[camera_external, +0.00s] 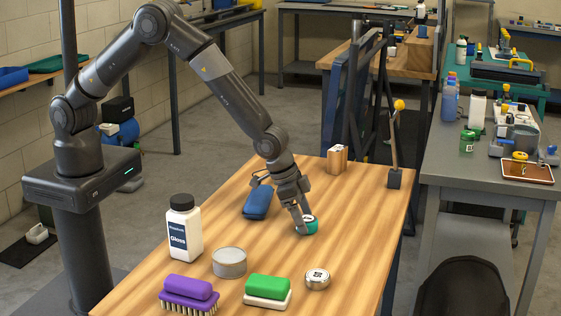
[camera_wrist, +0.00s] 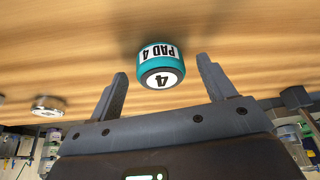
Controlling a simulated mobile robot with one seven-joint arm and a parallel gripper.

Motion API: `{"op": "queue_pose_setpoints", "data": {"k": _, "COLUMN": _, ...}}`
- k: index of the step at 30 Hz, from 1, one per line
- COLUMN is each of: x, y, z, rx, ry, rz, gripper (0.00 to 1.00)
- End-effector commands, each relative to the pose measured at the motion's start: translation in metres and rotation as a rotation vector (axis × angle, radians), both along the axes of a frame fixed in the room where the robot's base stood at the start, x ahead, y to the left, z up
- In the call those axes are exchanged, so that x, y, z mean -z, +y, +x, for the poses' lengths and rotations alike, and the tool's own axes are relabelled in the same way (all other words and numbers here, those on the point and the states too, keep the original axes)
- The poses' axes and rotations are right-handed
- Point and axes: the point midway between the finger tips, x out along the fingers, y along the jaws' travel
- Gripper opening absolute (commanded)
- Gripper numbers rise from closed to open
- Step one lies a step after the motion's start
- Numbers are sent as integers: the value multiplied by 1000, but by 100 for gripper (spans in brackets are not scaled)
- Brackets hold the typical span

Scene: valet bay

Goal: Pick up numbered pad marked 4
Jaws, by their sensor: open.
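The numbered pad marked 4 (camera_wrist: 160,64) is a short teal cylinder with a white label reading PAD 4 and a 4 on its white top. It sits on the wooden table (camera_external: 240,208). In the external view the pad (camera_external: 311,226) shows partly behind my gripper (camera_external: 301,228), which reaches down at it. In the wrist view my gripper (camera_wrist: 162,80) is open, with one finger to each side of the pad and visible gaps between. The pad lies around the level of the fingertips; I cannot tell the exact depth.
A blue block-shaped item (camera_external: 257,203) lies close left of my gripper. A Gloss bottle (camera_external: 184,228), grey tin (camera_external: 229,262), purple brush (camera_external: 189,292), green-and-white block (camera_external: 267,291) and small silver tin (camera_external: 317,279) stand nearer the front. A wooden block (camera_external: 337,158) stands behind.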

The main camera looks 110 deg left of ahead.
Motion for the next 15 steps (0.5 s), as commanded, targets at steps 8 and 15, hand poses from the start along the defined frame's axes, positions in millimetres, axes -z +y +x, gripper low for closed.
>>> {"op": "queue_pose_setpoints", "data": {"k": 8, "x": 11, "y": 1, "z": 5, "rx": 0, "ry": -1, "rz": 0, "gripper": 76}}
{"op": "queue_pose_setpoints", "data": {"k": 15, "x": 10, "y": 1, "z": 4, "rx": 0, "ry": -1, "rz": 0, "gripper": 65}}
